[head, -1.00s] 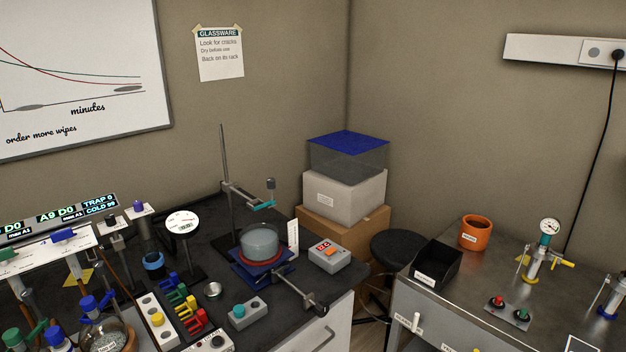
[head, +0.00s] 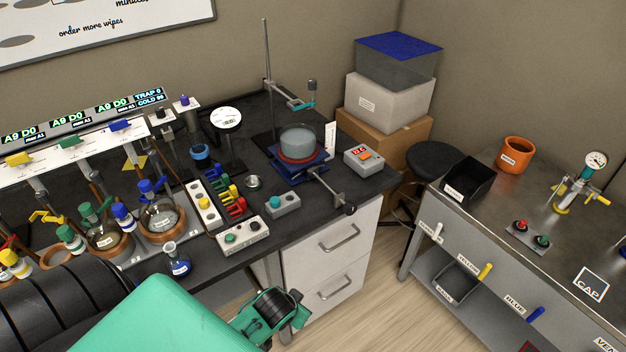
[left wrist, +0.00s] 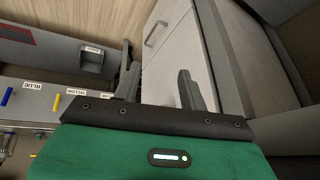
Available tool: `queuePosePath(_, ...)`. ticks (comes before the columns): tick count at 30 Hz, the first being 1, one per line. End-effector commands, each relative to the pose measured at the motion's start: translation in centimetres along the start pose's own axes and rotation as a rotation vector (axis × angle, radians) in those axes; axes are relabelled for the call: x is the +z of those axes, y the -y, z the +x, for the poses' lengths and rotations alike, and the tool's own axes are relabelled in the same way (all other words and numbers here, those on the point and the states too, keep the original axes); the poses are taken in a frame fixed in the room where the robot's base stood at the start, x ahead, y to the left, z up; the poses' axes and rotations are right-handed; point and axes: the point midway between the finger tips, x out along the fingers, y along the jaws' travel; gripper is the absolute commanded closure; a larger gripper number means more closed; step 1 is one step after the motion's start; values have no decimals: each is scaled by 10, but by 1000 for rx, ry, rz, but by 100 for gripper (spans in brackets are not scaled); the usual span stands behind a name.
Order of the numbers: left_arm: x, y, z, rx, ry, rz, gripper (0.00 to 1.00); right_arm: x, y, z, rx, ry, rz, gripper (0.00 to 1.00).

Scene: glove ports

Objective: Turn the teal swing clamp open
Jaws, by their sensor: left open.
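A teal clamp piece (head: 301,105) sits at the end of the arm on the upright rod (head: 267,60) of a stand, at the back of the dark bench. It is just above and behind a glass dish of liquid (head: 298,140) on a blue jack. My left gripper (head: 278,308) is low at the bottom of the head view, in front of the white drawers and well away from the clamp. In the left wrist view its two dark fingers (left wrist: 156,65) are apart with nothing between them. My right gripper is not in view.
A grey control box (head: 363,159) stands right of the dish. A knobbed rod (head: 332,189) juts over the bench's front edge. Flasks with coloured valves crowd the bench's left. A metal cart (head: 480,225) stands to the right, with open floor (head: 395,300) between.

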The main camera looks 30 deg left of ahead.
Motion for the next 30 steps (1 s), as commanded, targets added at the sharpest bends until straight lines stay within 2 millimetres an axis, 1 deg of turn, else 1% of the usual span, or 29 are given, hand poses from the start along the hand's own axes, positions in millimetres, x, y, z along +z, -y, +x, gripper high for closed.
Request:
queuePosePath(1, -11, 2, -17, -4, -17, -3, 57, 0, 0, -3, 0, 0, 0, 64)
queuePosePath(5, -40, 12, -54, -21, -65, -17, 57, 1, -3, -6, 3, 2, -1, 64)
queuePosePath(6, -56, 20, -67, -35, -99, -27, 57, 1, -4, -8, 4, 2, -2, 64)
queuePosePath(7, -70, 28, -74, -49, -131, -35, 57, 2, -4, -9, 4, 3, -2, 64)
queuePosePath(9, -97, 44, -80, -76, -200, -58, 57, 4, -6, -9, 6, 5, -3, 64)
queuePosePath(11, -120, 58, -82, -95, -259, -78, 57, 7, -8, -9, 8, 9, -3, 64)
queuePosePath(12, -136, 68, -85, -108, -300, -91, 57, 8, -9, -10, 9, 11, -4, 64)
queuePosePath(14, -161, 83, -89, -126, -365, -109, 57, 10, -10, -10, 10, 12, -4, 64)
queuePosePath(15, -178, 94, -93, -137, -410, -122, 57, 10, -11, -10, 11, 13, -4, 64)
queuePosePath(17, -206, 111, -101, -151, -484, -142, 57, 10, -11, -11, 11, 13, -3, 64)
queuePosePath(18, -226, 124, -108, -161, -538, -155, 57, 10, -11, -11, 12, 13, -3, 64)
queuePosePath(20, -259, 144, -122, -173, -628, -175, 57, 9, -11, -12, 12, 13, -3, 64)
queuePosePath(21, -282, 159, -134, -178, -690, -188, 57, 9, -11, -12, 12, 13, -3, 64)
queuePosePath(23, -315, 180, -154, -182, -784, -205, 57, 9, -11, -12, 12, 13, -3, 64)
queuePosePath(24, -335, 194, -168, -183, -842, -213, 57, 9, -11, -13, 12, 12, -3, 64)
queuePosePath(27, -373, 219, -200, -173, -959, -231, 57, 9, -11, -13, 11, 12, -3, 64)
queuePosePath(30, -395, 234, -221, -164, -1029, -239, 57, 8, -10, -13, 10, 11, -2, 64)
